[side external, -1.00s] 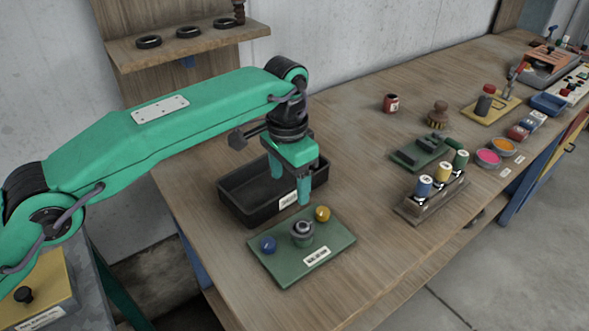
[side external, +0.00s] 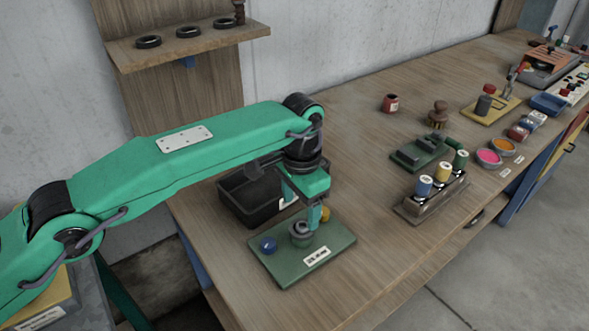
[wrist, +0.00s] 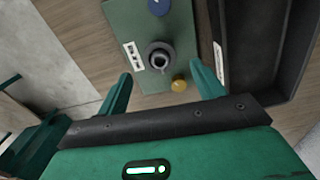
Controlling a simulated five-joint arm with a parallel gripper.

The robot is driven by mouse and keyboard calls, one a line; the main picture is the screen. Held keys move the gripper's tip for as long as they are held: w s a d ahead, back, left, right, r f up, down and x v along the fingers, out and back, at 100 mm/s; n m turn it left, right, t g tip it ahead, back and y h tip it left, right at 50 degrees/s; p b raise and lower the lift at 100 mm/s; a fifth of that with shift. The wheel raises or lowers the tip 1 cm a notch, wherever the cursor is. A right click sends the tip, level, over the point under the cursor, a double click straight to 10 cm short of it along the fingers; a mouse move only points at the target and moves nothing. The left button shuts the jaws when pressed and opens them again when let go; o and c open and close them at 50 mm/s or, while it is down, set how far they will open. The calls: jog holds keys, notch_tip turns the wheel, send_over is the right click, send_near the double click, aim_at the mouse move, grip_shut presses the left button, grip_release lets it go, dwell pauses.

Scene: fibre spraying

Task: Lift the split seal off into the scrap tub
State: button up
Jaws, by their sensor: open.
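A dark seal ring (wrist: 159,58) sits on top of a grey round fitting (side external: 301,239), which stands on a green board (side external: 281,268). A split in the ring is too small to make out. The scrap tub looks to be the black open bin (side external: 234,206) behind the board; its wall also shows at the right of the wrist view (wrist: 242,45). My gripper (side external: 302,208) is open and empty, pointing down just above the fitting. In the wrist view my fingertips (wrist: 160,72) are apart, one to each side, with the fitting showing between and beyond them.
A blue knob (side external: 268,245) and a yellow knob (side external: 325,214) flank the fitting on the board. Three black rings (side external: 189,32) lie on a wall shelf. A rack of coloured spools (side external: 424,187) stands to the right. The table between board and rack is clear.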

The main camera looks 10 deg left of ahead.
aim_at(300, 227)
jog(key=shift+f, duration=0.15)
jog(key=shift+s+f, duration=0.1)
jog(key=shift+f, duration=2.35)
jog(key=shift+c, duration=0.2)
jog(key=c, duration=1)
